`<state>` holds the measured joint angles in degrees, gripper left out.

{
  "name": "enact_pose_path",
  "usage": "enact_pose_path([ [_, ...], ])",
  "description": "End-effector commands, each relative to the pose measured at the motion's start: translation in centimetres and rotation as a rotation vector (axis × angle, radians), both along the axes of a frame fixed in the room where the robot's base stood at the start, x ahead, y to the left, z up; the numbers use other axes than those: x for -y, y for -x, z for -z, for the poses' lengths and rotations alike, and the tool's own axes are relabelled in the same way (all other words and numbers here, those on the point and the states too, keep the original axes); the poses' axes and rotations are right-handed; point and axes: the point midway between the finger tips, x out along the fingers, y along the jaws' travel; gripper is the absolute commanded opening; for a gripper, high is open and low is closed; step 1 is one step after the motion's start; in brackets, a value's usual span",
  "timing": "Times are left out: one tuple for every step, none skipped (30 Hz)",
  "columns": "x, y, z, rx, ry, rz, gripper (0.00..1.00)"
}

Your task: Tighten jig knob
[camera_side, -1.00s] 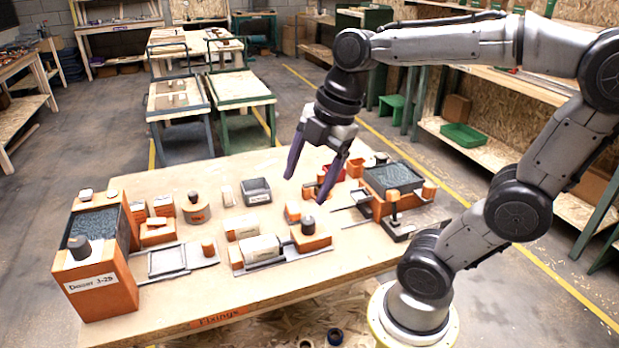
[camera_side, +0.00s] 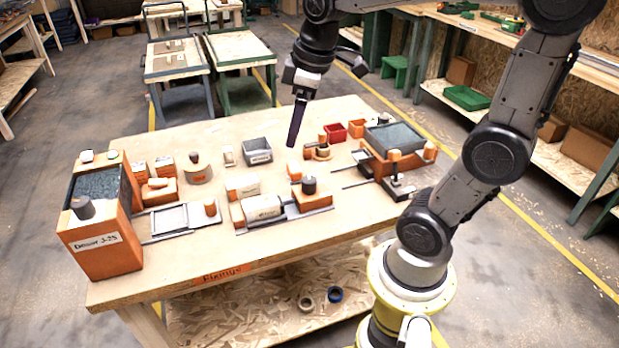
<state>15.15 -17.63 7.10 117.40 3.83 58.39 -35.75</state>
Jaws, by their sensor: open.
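A jig (camera_side: 283,212) with a white block (camera_side: 260,207) stands at the front middle of the table. At its right end a dark round knob (camera_side: 309,185) sits on an orange block (camera_side: 313,201). I cannot tell how tight the knob is.
An orange drawer box (camera_side: 105,250) stands at the left end. A flat grey frame (camera_side: 180,218), a grey bin (camera_side: 257,151) and a red bin (camera_side: 335,132) stand around the middle. A round orange piece (camera_side: 198,172) is behind the frame. The table's front right is bare.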

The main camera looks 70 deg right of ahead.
Motion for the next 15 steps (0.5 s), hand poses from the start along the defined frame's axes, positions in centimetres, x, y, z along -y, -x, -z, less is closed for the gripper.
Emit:
enact_pose_path([
  [2.0, -1.1, 1.4, -0.045, -0.023, 0.147, 0.79],
  [3.1, -1.7, 2.2, -0.063, -0.035, 0.228, 0.79],
  [4.5, -2.2, 3.2, -0.092, -0.047, 0.323, 0.79],
  [5.5, -2.5, 4.0, -0.11, -0.053, 0.385, 0.79],
  [6.4, -2.6, 4.8, -0.13, -0.059, 0.435, 0.79],
  [7.5, -2.8, 5.7, -0.153, -0.066, 0.487, 0.79],
  [8.3, -2.9, 6.4, -0.17, -0.068, 0.514, 0.79],
  [8.9, -2.8, 7.0, -0.187, -0.07, 0.532, 0.79],
  [9.6, -2.7, 7.8, -0.207, -0.074, 0.548, 0.79],
  [10.0, -2.7, 8.2, -0.219, -0.077, 0.559, 0.79],
  [10.3, -2.5, 8.7, -0.23, -0.081, 0.568, 0.79],
  [10.7, -2.4, 9.1, -0.242, -0.085, 0.579, 0.79],
  [10.9, -2.2, 9.4, -0.25, -0.088, 0.585, 0.79],
  [11.0, -2.1, 9.5, -0.254, -0.089, 0.589, 0.79],
  [11.1, -2.1, 9.8, -0.256, -0.09, 0.594, 0.79],
])
